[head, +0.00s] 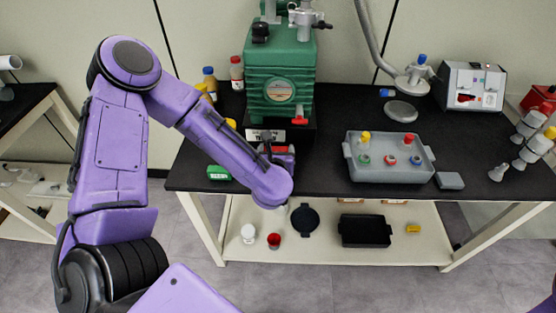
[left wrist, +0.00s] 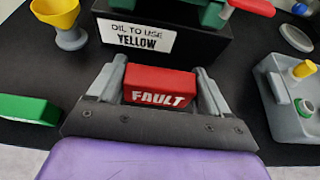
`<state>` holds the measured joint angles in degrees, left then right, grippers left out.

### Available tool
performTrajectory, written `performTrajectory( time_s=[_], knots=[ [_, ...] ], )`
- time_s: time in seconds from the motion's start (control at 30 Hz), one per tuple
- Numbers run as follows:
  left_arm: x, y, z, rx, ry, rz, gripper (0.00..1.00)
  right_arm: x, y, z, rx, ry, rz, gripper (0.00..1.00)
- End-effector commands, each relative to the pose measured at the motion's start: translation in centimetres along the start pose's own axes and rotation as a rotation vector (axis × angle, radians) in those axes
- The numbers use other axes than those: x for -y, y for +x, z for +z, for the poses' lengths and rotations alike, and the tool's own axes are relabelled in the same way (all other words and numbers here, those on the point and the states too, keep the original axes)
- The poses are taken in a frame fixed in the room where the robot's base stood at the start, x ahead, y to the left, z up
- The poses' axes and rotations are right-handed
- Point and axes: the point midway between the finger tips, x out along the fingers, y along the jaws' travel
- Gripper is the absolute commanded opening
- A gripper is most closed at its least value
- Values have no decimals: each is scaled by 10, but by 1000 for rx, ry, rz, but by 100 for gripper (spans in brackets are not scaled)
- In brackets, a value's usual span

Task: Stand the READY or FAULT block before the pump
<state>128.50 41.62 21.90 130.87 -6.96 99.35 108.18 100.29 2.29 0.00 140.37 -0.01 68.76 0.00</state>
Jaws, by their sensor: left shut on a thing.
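The red FAULT block (left wrist: 160,88) is between the fingers of my left gripper (left wrist: 160,74), which is shut on it. Its white lettering faces the left wrist camera and reads upright. In the head view the red block (head: 281,149) shows just beyond my left wrist, in front of the pump. The green pump (head: 281,75) stands on a black base with a label, "OIL TO USE YELLOW" (left wrist: 140,36). A green block (head: 218,172) lies near the table's front edge, left of my gripper; it also shows in the left wrist view (left wrist: 28,109). Whether the red block touches the table is hidden.
A grey tray (head: 390,178) with small capped vials stands to the right on the black table (head: 330,125). A yellow cup (left wrist: 58,20) and bottles (head: 236,73) stand left of the pump. The tabletop between pump and tray is clear.

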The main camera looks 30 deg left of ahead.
Motion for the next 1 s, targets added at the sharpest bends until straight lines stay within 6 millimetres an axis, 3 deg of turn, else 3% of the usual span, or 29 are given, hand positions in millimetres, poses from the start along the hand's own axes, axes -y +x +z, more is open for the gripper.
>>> performTrajectory(
  time_s=[0.23,0.43,0.77,0.8,0.83,0.87,1.0],
  knots=[
    [4,32,-18,-1,2,1,48,0,-4,-2,0,0,0,0],
    [5,42,-44,0,2,-1,49,-1,-14,-5,0,0,0,0],
    [5,44,-49,0,-1,-1,49,-1,-8,-3,0,0,0,0],
    [5,44,-48,0,-1,-1,85,-1,-8,-3,1,0,0,0],
    [5,44,-48,0,-1,-1,95,-1,-9,-4,1,0,0,0],
    [5,44,-48,0,0,-1,100,-1,-9,-4,1,0,0,0],
    [5,44,-48,0,0,-1,100,-1,-9,-4,0,0,0,0]
  ],
)
